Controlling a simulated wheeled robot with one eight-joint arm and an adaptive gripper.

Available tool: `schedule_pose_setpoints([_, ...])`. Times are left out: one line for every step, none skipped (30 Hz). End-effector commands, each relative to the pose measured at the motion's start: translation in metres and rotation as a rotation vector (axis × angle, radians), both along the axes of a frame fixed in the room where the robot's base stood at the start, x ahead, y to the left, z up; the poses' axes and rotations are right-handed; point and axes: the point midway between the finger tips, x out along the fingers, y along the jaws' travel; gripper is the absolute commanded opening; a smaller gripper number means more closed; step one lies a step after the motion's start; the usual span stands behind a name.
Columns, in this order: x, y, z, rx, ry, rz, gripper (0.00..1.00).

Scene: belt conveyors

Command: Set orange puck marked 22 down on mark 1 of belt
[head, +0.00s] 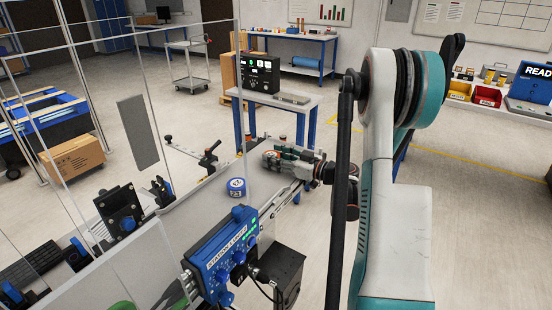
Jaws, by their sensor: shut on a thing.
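My gripper (270,157) reaches in from the right, low over the far part of the belt (215,207). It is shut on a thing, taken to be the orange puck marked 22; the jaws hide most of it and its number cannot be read. A blue puck (237,188) with a white top and the number 23 rests on the belt, nearer than my gripper and a little left of it. Mark 1 cannot be made out on the belt.
A blue station control box (222,257) stands at the belt's near side. Clear guard panels (60,190) and a dark bracketed device (122,210) stand on the left. A rail clamp (210,158) is left of my gripper. A table (275,105) with a black display is behind.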

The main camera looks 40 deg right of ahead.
Motion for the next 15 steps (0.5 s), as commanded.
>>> schedule_pose_setpoints([0.0001,-0.0001,-0.0007,0.0,0.0,0.0,0.23])
schedule_pose_setpoints([0.0,-0.0001,-0.0017,0.0,0.0,0.0,0.23])
schedule_pose_setpoints([0.0001,-0.0001,-0.0031,0.0,0.0,0.0,0.23])
schedule_pose_setpoints([0.0,-0.0001,-0.004,0.0,0.0,0.0,0.24])
schedule_pose_setpoints([0.0001,-0.0002,-0.0035,0.0,0.0,0.0,0.53])
schedule_pose_setpoints([0.0001,-0.0002,-0.003,0.0,0.0,0.0,0.62])
schedule_pose_setpoints([0.0001,-0.0002,-0.0029,0.0,0.0,0.0,0.68])
schedule_pose_setpoints([0.0001,-0.0002,-0.0029,0.0,0.0,0.0,0.68])
schedule_pose_setpoints([0.0001,-0.0002,-0.0028,0.0,0.0,0.0,0.68])
schedule_pose_setpoints([0.0,-0.0002,-0.0028,0.0,0.0,0.0,0.68])
schedule_pose_setpoints([0.0001,-0.0003,-0.0028,0.0,0.0,0.0,0.68])
schedule_pose_setpoints([0.0002,-0.0003,-0.0028,0.0,0.0,0.0,0.68])
schedule_pose_setpoints([0.0002,-0.0003,-0.0028,0.0,0.0,0.0,0.68])
schedule_pose_setpoints([0.0001,-0.0002,-0.0027,0.0,0.0,0.0,0.68])
schedule_pose_setpoints([0.0001,-0.0002,-0.0027,0.0,0.0,0.0,0.68])
